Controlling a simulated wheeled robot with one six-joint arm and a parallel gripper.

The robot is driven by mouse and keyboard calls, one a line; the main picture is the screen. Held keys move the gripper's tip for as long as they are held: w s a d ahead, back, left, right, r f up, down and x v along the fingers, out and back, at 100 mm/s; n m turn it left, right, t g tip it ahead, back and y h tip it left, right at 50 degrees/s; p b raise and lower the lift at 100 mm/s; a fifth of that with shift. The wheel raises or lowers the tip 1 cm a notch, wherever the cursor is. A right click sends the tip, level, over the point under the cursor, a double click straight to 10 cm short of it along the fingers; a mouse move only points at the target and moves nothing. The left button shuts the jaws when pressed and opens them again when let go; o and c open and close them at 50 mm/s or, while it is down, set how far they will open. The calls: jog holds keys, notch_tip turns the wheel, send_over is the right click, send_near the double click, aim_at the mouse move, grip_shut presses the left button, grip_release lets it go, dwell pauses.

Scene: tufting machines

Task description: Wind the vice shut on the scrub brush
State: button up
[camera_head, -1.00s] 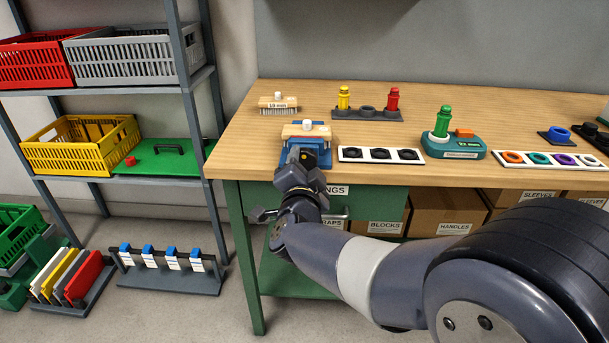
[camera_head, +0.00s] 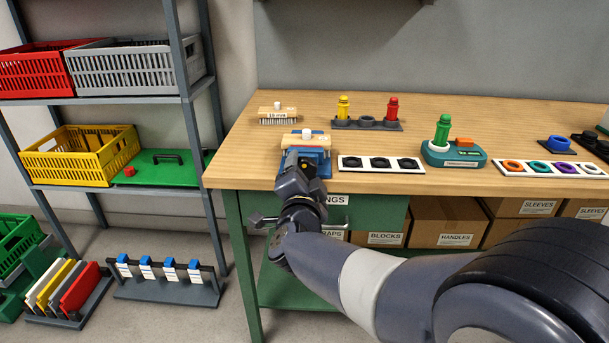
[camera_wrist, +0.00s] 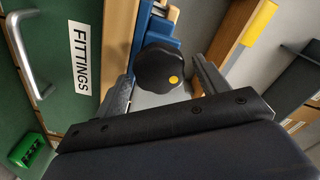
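The blue vice (camera_head: 321,163) sits at the front left edge of the workbench. A scrub brush (camera_head: 294,143) with a pale wooden block and a white knob sits at its top; its bristles are hidden. My gripper (camera_head: 303,160) is in front of the vice and hides part of it. In the wrist view, the vice's black round hand knob (camera_wrist: 158,68) with a yellow dot lies between the two fingers of my gripper (camera_wrist: 163,75). Narrow gaps show between the fingers and the knob. How far the jaws are from the brush is hidden.
A second brush (camera_head: 278,115) marked with a mm size stands behind. A holder with yellow and red pegs (camera_head: 367,124), a strip of black rings (camera_head: 381,164) and a teal device (camera_head: 453,154) are to the right. A drawer handle (camera_wrist: 29,50) is below the bench top.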

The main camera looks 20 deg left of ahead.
jog(key=shift+o, duration=0.2)
jog(key=p+v, duration=0.1)
jog(key=v, duration=1)
jog(key=shift+w, duration=0.1)
jog(key=b+x, duration=0.1)
jog(key=x, duration=0.9)
jog(key=shift+w+a, duration=0.1)
jog(key=shift+w, duration=0.3)
jog(key=shift+f, duration=0.1)
